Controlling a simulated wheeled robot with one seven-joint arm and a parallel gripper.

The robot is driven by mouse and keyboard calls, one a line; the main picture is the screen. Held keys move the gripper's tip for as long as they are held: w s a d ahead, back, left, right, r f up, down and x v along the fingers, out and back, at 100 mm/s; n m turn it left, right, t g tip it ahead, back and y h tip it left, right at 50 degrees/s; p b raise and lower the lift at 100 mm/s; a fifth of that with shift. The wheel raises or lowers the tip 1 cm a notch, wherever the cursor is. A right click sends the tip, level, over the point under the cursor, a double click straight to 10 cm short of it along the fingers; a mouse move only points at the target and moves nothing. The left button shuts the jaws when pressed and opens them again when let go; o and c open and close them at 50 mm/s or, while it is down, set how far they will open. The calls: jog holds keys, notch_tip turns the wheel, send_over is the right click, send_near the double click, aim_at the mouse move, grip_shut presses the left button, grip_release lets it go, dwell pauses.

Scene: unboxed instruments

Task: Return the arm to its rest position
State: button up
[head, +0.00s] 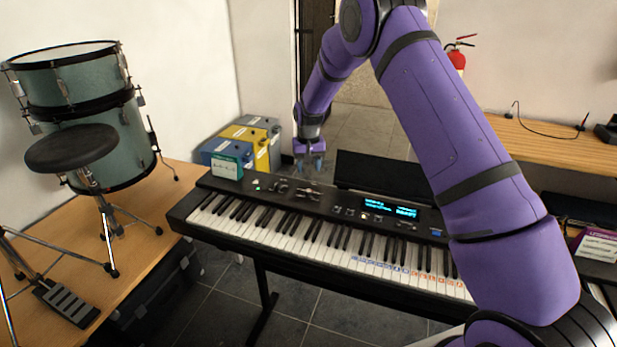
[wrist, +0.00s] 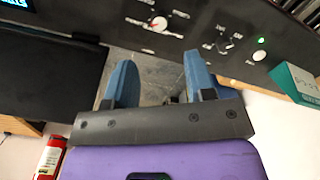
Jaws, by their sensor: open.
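My gripper (head: 309,162) hangs at the end of my purple arm in the head view, over or just behind the back edge of the keyboard (head: 300,229). Its two blue fingers are spread apart with nothing between them. In the wrist view my gripper (wrist: 160,85) also shows open and empty, with grey floor between the fingers. The keyboard's control panel (wrist: 220,25) with knobs and a green light lies beyond the fingertips there. I cannot tell the exact gap between fingertips and panel.
A teal box (head: 227,166) stands on the keyboard's left end. Blue, yellow and grey cases (head: 245,145) stand behind it. A drum set (head: 75,110) with a black stool (head: 72,148) is at left. A wooden bench (head: 560,148) and a fire extinguisher (head: 457,60) are at right.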

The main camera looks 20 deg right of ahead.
jog(key=shift+r, duration=0.65)
